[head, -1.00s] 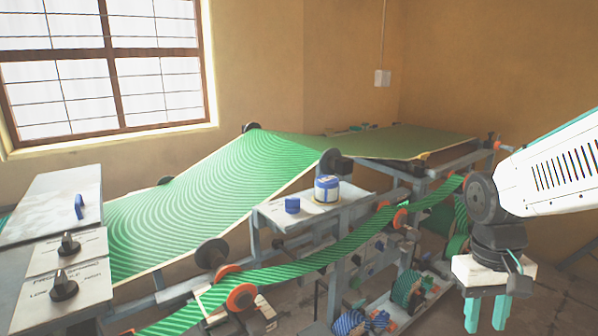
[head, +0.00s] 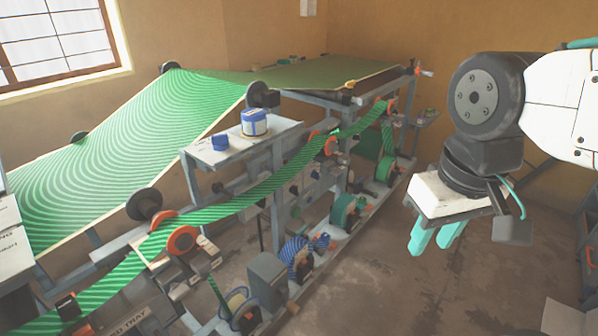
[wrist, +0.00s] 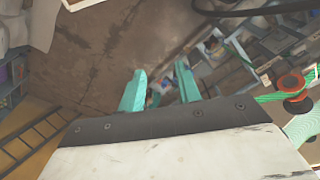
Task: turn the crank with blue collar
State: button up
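My gripper (head: 432,245) hangs at the right of the head view, its two teal fingers apart with nothing seen between them. In the wrist view my gripper (wrist: 160,76) also shows spread fingers above the floor. A small crank-like handle (head: 424,72) sticks out at the far right end of the press (head: 285,180); its collar colour is too small to tell. A blue part (head: 320,242) shows low on the press beside a blue-striped roll (head: 297,256); I cannot tell whether it belongs to a crank. My gripper is apart from all of these.
A green striped web (head: 240,205) runs over orange-rimmed rollers (head: 183,240) along the press front. A shelf (head: 215,155) holds a blue-labelled tin (head: 254,123) and a blue block (head: 220,142). A grey box (head: 267,280) stands low in front. The concrete floor (head: 370,285) at right is open.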

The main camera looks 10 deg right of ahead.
aim_at(282, 290)
jog(key=u, duration=0.1)
jog(key=k, duration=1.05)
jog(key=z, duration=0.85)
jog(key=i, duration=1.1)
jog(key=u, duration=0.3)
